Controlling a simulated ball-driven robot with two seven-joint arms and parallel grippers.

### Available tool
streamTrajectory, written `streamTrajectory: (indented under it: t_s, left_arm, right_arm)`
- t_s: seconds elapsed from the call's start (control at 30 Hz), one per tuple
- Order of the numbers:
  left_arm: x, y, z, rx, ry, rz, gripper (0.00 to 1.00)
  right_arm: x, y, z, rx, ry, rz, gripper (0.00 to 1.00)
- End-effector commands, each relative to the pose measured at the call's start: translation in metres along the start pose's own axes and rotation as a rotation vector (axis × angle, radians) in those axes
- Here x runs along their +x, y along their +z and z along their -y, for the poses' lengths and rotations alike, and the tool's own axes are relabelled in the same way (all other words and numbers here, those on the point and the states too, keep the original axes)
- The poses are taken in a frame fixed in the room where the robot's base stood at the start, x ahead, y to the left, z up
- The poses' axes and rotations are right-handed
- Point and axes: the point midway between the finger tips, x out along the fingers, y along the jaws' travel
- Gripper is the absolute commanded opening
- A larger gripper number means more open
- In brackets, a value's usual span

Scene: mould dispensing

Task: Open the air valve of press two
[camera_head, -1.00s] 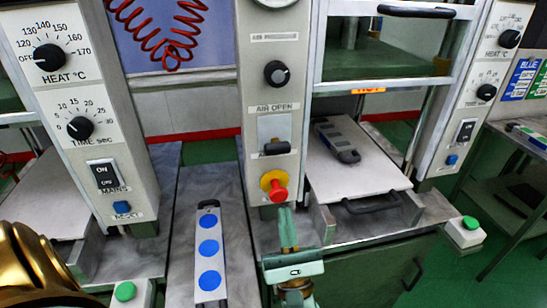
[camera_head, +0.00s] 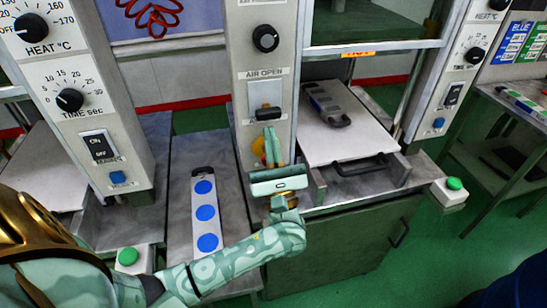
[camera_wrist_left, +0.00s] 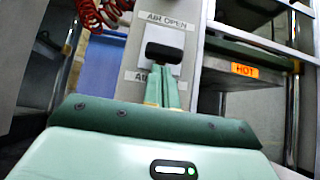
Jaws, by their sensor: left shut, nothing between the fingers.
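The air valve is a black lever handle (camera_head: 268,113) on a pale plate under the label AIR OPEN, on the grey middle column (camera_head: 262,70). In the left wrist view the handle (camera_wrist_left: 165,52) lies crosswise between the AIR OPEN label and a partly hidden lower label. My left gripper (camera_head: 270,132) is shut and empty, its fingers pointing up just below the handle. In the left wrist view its fingertips (camera_wrist_left: 168,72) are close under the handle; I cannot tell whether they touch it. The fingers partly hide the red and yellow button (camera_head: 258,148). My right gripper is not in view.
A black knob (camera_head: 265,38) sits above the valve. To the right, a press plate (camera_head: 345,137) with a dark handle (camera_head: 360,165) carries a grey mould (camera_head: 328,105). A strip with blue discs (camera_head: 205,212) lies left of my arm. A green button (camera_head: 454,184) stands at right.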

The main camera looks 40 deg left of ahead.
Motion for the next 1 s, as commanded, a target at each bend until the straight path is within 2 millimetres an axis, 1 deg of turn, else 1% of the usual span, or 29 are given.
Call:
streamTrajectory:
  t_s: [0.03,0.13,0.47,0.57,0.8,1.0]
  left_arm:
    - [0.005,0.001,0.000,0.000,0.000,0.003,0.00]
    - [0.009,0.000,0.000,0.000,0.000,0.001,0.00]
    - [0.010,0.000,0.000,0.000,0.000,0.000,0.00]
    - [0.015,0.005,0.000,-0.001,0.001,0.001,0.00]
    - [0.044,0.035,-0.001,-0.002,0.003,0.004,0.00]
    - [0.044,0.034,0.000,-0.001,0.002,0.005,0.00]
  right_arm:
    - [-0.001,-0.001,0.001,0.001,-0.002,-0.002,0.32]
    - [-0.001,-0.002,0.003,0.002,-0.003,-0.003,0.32]
    - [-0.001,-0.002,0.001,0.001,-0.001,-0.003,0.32]
    - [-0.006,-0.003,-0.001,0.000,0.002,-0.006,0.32]
    - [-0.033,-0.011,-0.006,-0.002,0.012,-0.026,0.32]
    - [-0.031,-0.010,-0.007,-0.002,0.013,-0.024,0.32]
